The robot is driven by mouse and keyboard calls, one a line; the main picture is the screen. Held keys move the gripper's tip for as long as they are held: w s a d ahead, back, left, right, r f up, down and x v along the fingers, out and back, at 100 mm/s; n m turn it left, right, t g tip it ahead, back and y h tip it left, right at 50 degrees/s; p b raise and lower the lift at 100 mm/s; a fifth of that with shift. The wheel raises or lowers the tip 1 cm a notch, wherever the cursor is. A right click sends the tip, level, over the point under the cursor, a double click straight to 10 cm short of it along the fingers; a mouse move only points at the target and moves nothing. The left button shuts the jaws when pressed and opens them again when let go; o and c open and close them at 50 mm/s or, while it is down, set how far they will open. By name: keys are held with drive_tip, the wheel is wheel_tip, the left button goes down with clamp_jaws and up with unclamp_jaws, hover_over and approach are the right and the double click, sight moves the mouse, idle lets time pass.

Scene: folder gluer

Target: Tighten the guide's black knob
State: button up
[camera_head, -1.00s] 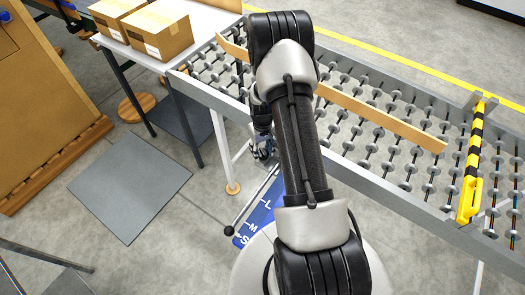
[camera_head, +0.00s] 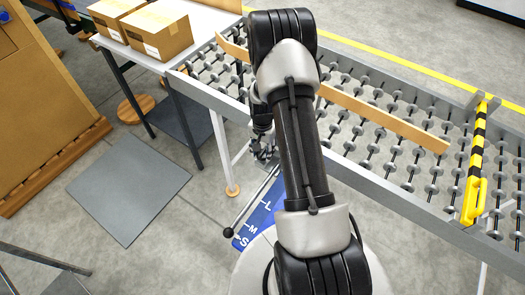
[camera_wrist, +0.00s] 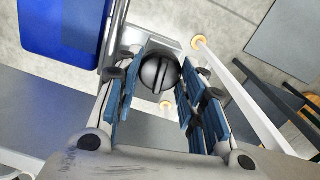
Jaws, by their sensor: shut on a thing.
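The black knob (camera_wrist: 160,73) shows in the wrist view as a round dark ball with a slot-like line across it. It sits between the blue-padded fingers of my gripper (camera_wrist: 158,92), which are shut on it. In the head view my gripper (camera_head: 264,156) is low beside the near rail of the roller conveyor, partly behind my arm. The knob cannot be made out there. A blue plate marked S, M, L (camera_head: 262,219) lies just below my gripper, with a thin ball-ended rod (camera_head: 250,204) along its left side. The plate's right part is hidden by my arm.
The roller conveyor (camera_head: 405,195) runs behind my arm, with a long tan strip (camera_head: 385,118) and a yellow-black bar (camera_head: 473,165) on it. Cartons (camera_head: 157,31) stand on a table at upper left. A grey mat (camera_head: 128,190) lies on open floor.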

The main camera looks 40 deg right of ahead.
sight(263, 152)
drive_tip(key=shift+m, duration=0.9)
drive_tip(key=o, duration=1.1)
wheel_tip(263, 152, up, 12)
drive_tip(key=shift+r, duration=0.1)
